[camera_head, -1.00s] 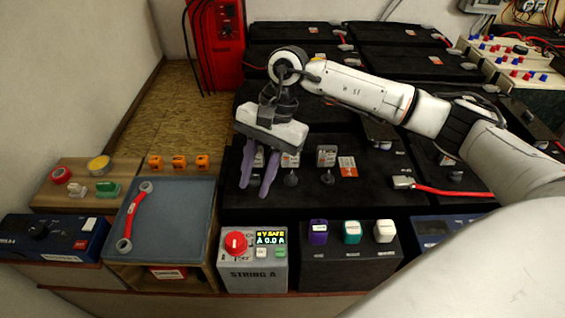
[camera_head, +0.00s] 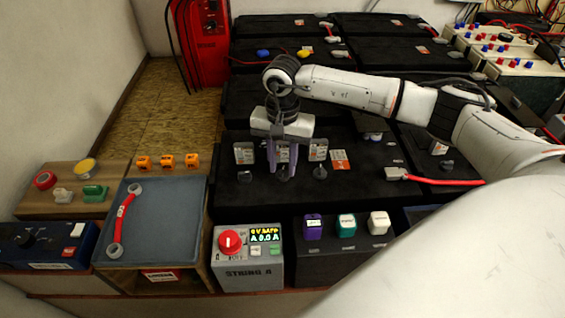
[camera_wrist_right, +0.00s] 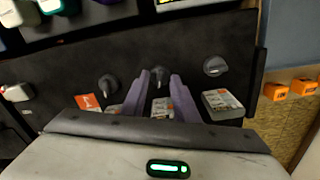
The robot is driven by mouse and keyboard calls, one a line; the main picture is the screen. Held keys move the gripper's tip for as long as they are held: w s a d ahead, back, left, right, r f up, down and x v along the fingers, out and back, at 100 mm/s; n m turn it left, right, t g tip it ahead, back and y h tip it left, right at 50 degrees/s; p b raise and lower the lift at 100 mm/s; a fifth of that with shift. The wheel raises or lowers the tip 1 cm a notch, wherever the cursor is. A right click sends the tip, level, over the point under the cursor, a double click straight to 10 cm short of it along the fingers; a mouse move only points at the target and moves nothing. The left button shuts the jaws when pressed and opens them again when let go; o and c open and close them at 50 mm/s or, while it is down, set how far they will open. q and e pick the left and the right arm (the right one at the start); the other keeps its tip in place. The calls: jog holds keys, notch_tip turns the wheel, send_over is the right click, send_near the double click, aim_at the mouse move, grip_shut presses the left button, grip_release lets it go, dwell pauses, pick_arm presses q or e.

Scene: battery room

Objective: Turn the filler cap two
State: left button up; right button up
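Three dark filler caps with upright grips stand in a row on the front black battery (camera_head: 345,195): a left cap (camera_head: 248,172), a middle cap (camera_head: 283,176) and a right cap (camera_head: 320,172). A labelled plate stands behind each. My right gripper (camera_head: 282,165) points down at the middle cap, with its purple fingers apart. In the right wrist view the middle cap (camera_wrist_right: 158,73) shows between the two fingertips (camera_wrist_right: 160,76); I cannot tell whether they touch it. The other caps there (camera_wrist_right: 107,86) (camera_wrist_right: 215,66) are clear of the fingers. My left gripper is not in view.
A red cable (camera_head: 440,183) runs from a terminal right of the caps. In front stand a grey String A box (camera_head: 235,272) with a red knob (camera_head: 231,241) and a dark holder with coloured blocks (camera_head: 345,262). A blue-grey mat (camera_head: 165,215) lies left.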

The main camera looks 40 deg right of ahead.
jog(key=shift+f, duration=0.1)
grip_shut()
